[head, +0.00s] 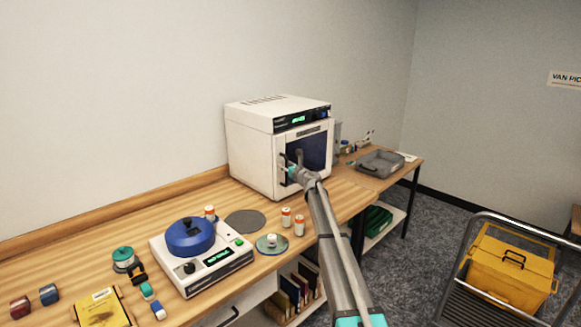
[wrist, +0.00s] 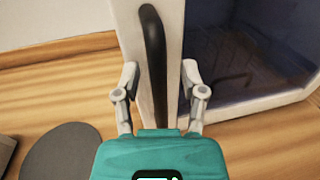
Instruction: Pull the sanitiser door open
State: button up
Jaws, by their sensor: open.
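The sanitiser (head: 262,150) is a white box with a green display, standing on the wooden bench against the wall. Its door has a dark window (head: 317,150), also in the wrist view (wrist: 245,55), and looks closed. The black upright door handle (wrist: 153,50) is near the door's left edge. My gripper (head: 291,171) is at the front of the sanitiser, by the handle. In the wrist view my gripper (wrist: 160,78) is open, one finger on each side of the handle's lower part. I cannot tell whether either finger touches it.
On the bench, left of the sanitiser, are a blue-lidded machine (head: 188,236), a grey disc (head: 246,221) and small orange-and-white bottles (head: 299,225). A grey tray (head: 380,164) lies beyond on the right. A trolley with a yellow case (head: 508,270) stands on the carpet at right.

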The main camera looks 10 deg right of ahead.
grip_shut()
dwell(0.3)
